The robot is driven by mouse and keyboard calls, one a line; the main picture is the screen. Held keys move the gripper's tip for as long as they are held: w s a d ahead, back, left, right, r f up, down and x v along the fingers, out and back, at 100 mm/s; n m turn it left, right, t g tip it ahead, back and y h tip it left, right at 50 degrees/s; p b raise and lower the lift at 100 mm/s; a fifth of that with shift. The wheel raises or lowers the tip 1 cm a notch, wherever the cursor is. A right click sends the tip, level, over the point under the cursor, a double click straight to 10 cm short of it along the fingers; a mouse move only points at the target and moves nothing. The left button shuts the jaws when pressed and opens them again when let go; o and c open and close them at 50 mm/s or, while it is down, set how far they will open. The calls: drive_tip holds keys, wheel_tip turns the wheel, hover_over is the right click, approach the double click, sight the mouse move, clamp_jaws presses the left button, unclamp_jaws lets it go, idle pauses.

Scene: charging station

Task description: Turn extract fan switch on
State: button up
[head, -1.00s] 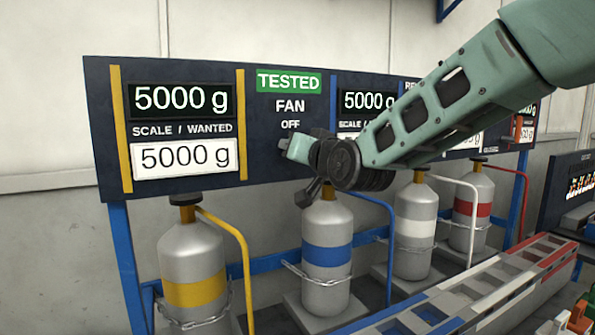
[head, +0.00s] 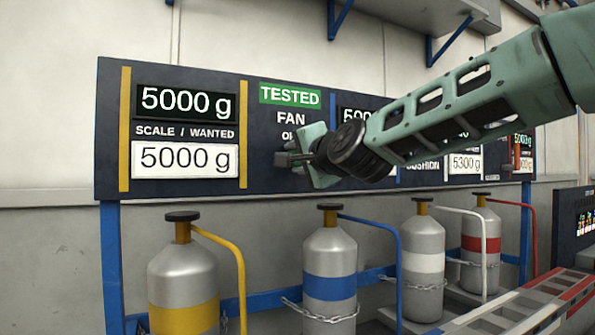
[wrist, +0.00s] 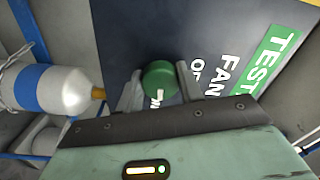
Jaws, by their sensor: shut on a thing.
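The fan switch is a round green knob (wrist: 160,76) on the dark panel (head: 265,178), under the FAN and OFF lettering. My gripper (head: 285,158) is at the panel and hides the knob in the head view. In the wrist view, my gripper's two fingers (wrist: 158,85) stand on either side of the knob and are shut on it. The knob's white pointer mark aims down in the wrist view, towards a partly hidden label showing an N. That is away from the OFF lettering, which lies to the knob's right there. The green TESTED sign (head: 290,95) is above FAN.
Several gas cylinders stand below the panel, one with a yellow band (head: 183,275) and one with a blue band (head: 330,265). Curved coloured pipes rise beside them. A slotted rack (head: 520,305) lies at the lower right. A wall shelf (head: 415,15) is above.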

drive_tip(key=shift+m+b, duration=0.35)
drive_tip(key=shift+m, duration=0.15)
drive_tip(key=o, duration=1)
drive_tip(key=b+v, duration=0.5)
drive_tip(key=v, duration=1.2)
drive_tip(key=shift+s, duration=0.2)
drive_tip(key=shift+d, duration=0.1)
